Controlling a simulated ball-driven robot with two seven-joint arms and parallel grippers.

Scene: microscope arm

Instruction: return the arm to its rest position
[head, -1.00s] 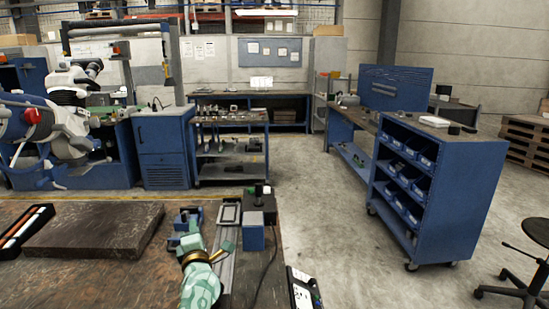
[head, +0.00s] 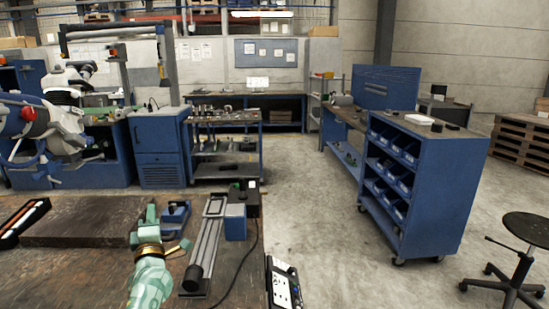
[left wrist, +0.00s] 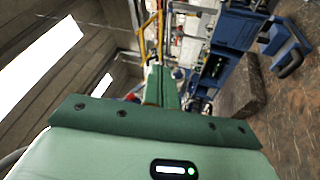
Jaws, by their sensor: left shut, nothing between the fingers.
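My left gripper (head: 147,216) rises over the workbench, pale green with a gold ring below it. Its fingers are together and empty. In the left wrist view the shut fingers (left wrist: 163,82) point away toward the room, touching nothing. A white microscope (head: 66,84) with dark eyepieces stands at the far left, beyond the bench and well away from my gripper. My right gripper is in neither view.
On the workbench, a dark slab (head: 85,224) lies left of my gripper. A blue clamp-like part (head: 175,214), a long metal rail (head: 206,245) and a blue-and-black block (head: 236,222) are to its right. Open floor (head: 310,205) lies beyond, with a blue bin cart (head: 447,185) at right.

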